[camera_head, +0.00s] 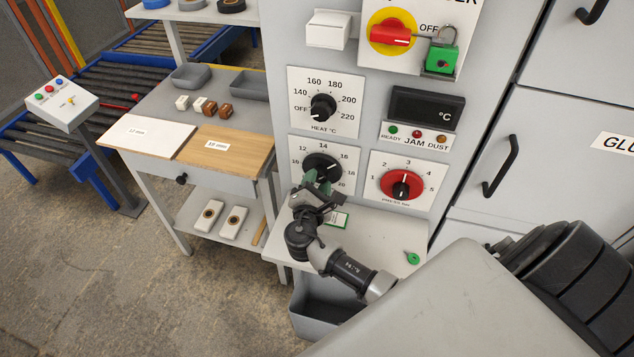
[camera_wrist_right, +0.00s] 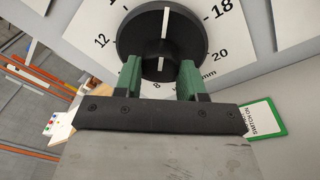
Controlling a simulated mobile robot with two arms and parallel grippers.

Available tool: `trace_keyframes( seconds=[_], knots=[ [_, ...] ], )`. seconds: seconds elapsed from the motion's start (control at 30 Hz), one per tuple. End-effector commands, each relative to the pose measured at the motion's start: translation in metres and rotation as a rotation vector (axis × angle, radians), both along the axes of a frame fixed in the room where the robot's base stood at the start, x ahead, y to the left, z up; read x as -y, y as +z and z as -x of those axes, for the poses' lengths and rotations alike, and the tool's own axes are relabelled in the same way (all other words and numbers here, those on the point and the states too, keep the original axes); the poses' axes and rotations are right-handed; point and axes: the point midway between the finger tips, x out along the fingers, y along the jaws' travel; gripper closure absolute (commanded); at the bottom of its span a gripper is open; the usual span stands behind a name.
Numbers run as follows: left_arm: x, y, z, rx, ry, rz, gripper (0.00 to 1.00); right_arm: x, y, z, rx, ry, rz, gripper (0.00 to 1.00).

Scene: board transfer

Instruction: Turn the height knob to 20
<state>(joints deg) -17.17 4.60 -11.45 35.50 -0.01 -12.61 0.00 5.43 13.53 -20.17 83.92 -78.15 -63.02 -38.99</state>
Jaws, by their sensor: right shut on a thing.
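The height knob (camera_head: 321,163) is a black round knob on a white dial plate (camera_head: 351,151) with numbers around it, on the grey machine front. In the right wrist view the knob (camera_wrist_right: 158,38) fills the top middle, with 12 at its left and 18 and 20 at its right. Its white line points up in that view, between 12 and 18; the numbers there are cut off. My right gripper (camera_head: 318,180) reaches the knob from below. Its green fingers (camera_wrist_right: 160,78) are shut on the knob's narrower front part, one on each side. My left gripper is not in view.
The heat knob (camera_head: 323,107) is above, and the red pressure knob (camera_head: 401,186) is at the right. A side table with boards (camera_head: 222,150) stands at the left.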

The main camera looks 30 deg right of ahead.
Motion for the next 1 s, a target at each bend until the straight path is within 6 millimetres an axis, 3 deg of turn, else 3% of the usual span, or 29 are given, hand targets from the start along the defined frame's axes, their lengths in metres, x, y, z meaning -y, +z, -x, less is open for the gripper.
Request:
trace_keyframes(
  seconds=[0.37, 1.0],
  knots=[
    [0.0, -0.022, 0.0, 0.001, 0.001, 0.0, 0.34, -0.001, -0.005, 0.0, 0.086, 0.001, -0.074, 0.84],
    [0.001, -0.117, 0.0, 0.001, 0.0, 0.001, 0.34, -0.001, -0.008, -0.001, 0.527, -0.001, -0.451, 0.84]
  ],
)
